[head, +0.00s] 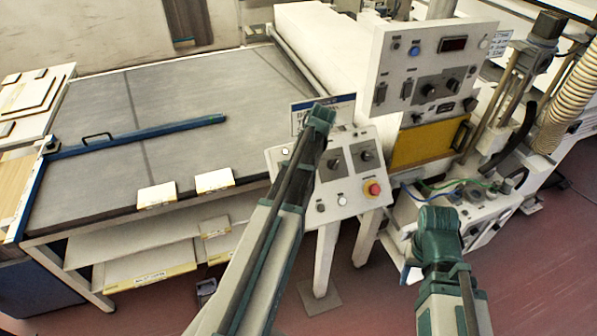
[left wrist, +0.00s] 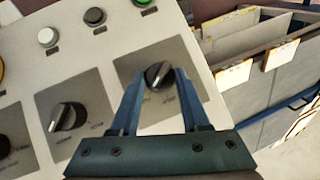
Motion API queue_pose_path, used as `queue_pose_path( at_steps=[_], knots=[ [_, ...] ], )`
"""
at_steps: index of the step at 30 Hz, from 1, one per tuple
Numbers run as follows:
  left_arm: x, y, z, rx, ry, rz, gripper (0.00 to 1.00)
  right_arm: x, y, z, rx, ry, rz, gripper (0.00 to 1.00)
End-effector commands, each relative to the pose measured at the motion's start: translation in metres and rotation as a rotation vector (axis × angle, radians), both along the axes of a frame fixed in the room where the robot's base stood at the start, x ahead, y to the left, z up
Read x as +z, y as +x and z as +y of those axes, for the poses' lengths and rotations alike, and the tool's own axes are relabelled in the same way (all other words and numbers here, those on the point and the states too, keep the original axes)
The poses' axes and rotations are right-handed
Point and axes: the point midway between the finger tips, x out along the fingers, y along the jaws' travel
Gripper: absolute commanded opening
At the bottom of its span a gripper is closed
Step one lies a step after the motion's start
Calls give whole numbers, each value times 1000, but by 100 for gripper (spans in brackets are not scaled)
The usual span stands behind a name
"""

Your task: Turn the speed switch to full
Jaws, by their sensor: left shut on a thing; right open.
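A black rotary knob (left wrist: 158,75) with a white pointer line sits on a grey plate on the sloped control panel. Its label is too small to read, so I cannot tell whether it is the speed switch. My left gripper (left wrist: 155,82) has its two blue fingers closed on either side of this knob. In the head view my left arm covers the knob and the fingers. My right gripper (head: 437,222) is low at the right, in front of the machine, open and apart from the panel. Its fingertips are hard to see.
Beside the held knob is a second knob (left wrist: 68,115); in the head view two knobs (head: 333,162) show right of my arm. A red emergency button (head: 373,188) is below them. An upright panel (head: 430,70) stands behind, and a wide grey table (head: 180,110) lies left.

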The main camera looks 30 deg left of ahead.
Motion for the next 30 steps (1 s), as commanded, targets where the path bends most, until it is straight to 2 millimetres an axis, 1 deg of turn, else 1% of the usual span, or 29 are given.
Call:
queue_pose_path(
  at_steps=[3, 12, 27, 28, 30],
  knots=[
    [-2, -1, -2, -40, 24, 34, 0, -4, 0, 0, 1, 0, 0, 52],
    [-1, -1, -3, -98, 59, 79, 0, -7, 0, 0, 2, 0, 0, 52],
    [0, -1, -2, -108, 67, 86, 0, -7, 0, 0, 2, 0, 0, 52],
    [0, -1, -2, -108, 67, 85, 51, -7, 0, 0, 2, 0, 0, 52],
    [0, 0, -2, -108, 67, 85, 64, -7, 0, 0, 2, 0, 0, 52]
  ],
)
